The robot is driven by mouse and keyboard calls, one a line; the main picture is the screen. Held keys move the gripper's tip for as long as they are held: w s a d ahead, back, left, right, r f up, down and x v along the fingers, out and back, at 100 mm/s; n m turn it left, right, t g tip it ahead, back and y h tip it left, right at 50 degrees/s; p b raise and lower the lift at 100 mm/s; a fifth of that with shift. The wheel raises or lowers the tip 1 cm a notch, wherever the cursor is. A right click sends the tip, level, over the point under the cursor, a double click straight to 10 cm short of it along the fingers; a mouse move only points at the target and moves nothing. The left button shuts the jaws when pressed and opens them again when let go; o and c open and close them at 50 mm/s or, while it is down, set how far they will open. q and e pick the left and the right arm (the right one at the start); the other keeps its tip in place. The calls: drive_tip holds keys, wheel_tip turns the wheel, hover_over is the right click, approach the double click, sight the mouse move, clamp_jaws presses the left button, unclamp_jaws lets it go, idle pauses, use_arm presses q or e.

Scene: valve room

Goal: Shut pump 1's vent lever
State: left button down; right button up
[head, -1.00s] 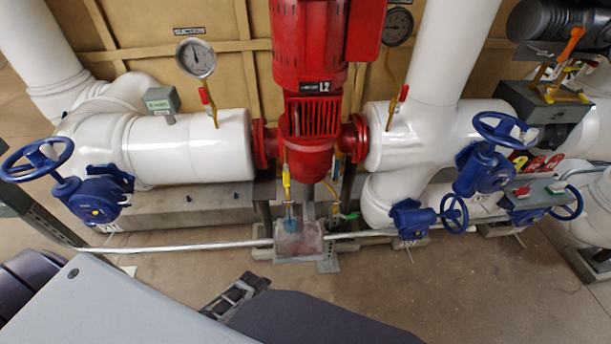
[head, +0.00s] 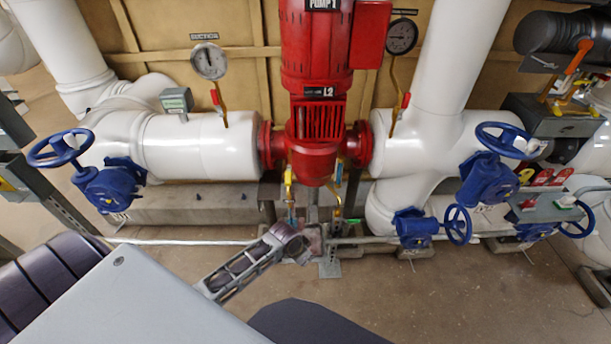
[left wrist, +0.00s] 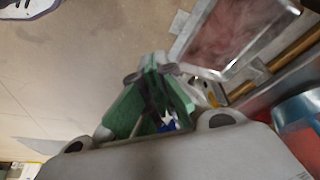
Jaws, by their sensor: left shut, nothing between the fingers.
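Pump 1 (head: 318,45) is the red machine at the centre of the head view, with its name plate at the top. A yellow lever (head: 288,178) hangs upright under its left side, above a blue-tipped fitting. A second small yellow fitting (head: 337,208) is to its right. I cannot tell which one is the vent lever. My left gripper (head: 294,243) is below them, overlapping the drain tray in the picture. In the left wrist view its fingers (left wrist: 152,72) are together and empty. The tray (left wrist: 243,35) and a blue cup-like part (left wrist: 302,108) are to their right. My right gripper is out of view.
White pipes run left and right of the pump, with blue handwheels (head: 60,149) (head: 457,224). Red-handled gauge valves (head: 217,97) stand higher up. A thin metal pipe (head: 180,241) crosses low above the floor. The floor at right front (head: 470,295) is clear.

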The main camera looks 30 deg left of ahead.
use_arm(q)
drive_tip(key=w+d+r+m+h, duration=0.15)
drive_tip(key=w+r, duration=0.25)
drive_tip(key=r, duration=0.6)
drive_tip(key=w+r+m, duration=0.3)
drive_tip(key=w+r, duration=0.1)
drive_tip(key=r, duration=0.6)
drive_tip(key=w+a+r+m, duration=0.1)
drive_tip(key=a+r, duration=0.3)
drive_tip(key=r, duration=0.6)
drive_tip(key=a+r+m+g, duration=0.1)
drive_tip(key=a+r, duration=0.3)
drive_tip(key=r, duration=0.6)
drive_tip(key=shift+w+a+r+m, duration=0.2)
drive_tip(key=shift+w+m, duration=0.15)
drive_tip(key=shift+m, duration=0.2)
drive_tip(key=shift+f, duration=0.1)
